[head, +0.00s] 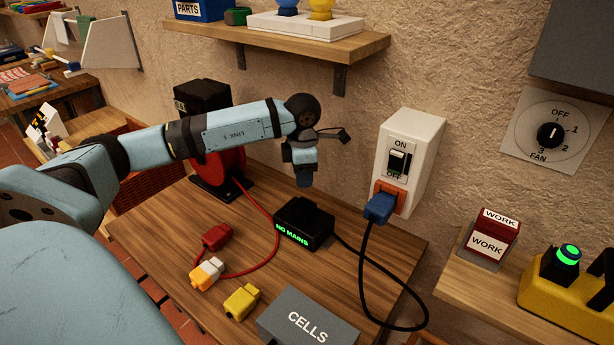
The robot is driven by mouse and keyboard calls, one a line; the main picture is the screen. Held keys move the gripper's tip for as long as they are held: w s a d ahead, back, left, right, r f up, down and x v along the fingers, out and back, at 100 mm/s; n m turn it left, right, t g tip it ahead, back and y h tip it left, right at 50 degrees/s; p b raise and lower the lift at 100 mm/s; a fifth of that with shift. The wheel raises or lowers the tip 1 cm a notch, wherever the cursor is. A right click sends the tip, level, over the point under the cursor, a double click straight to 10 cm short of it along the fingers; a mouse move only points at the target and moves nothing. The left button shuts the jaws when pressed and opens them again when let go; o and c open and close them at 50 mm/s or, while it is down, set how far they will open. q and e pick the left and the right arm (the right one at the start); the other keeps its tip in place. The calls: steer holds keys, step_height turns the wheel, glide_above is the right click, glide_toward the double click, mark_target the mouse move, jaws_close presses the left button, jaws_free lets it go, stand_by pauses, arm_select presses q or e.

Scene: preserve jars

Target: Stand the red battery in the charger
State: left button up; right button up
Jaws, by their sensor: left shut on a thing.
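A red block (217,236), which looks like the red battery, lies on the wooden bench left of the charger. The black charger (303,225) stands mid-bench, its display lit green with "NO MAINS". Its black cable runs to a blue plug (380,208) in the orange wall socket. My left gripper (304,172) points down above the charger, apart from the red block. It is shut on a small dark blue block (304,181), mostly hidden by the jaws. My right gripper is not in view.
A white wall switch box (408,155) marked ON/OFF is above the plug; its rocker position is hard to tell. A yellow block (241,301), an orange-and-white connector (206,273) and a grey CELLS box (308,322) are in front. A red cable reel (222,165) stands behind; a shelf (290,45) overhangs.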

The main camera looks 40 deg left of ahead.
mark_target(304, 198)
arm_select(q)
steer(key=shift+f+b, duration=0.5)
steer(key=shift+f, duration=0.1)
step_height(304, 198, down, 4)
steer(key=shift+r+b, duration=0.1)
steer(key=shift+b, duration=1.15)
steer(key=shift+f, duration=0.4)
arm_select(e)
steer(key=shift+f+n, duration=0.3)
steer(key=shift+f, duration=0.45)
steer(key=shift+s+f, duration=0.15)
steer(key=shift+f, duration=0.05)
arm_select(q)
steer(key=shift+f, duration=0.85)
steer(key=o, duration=0.9)
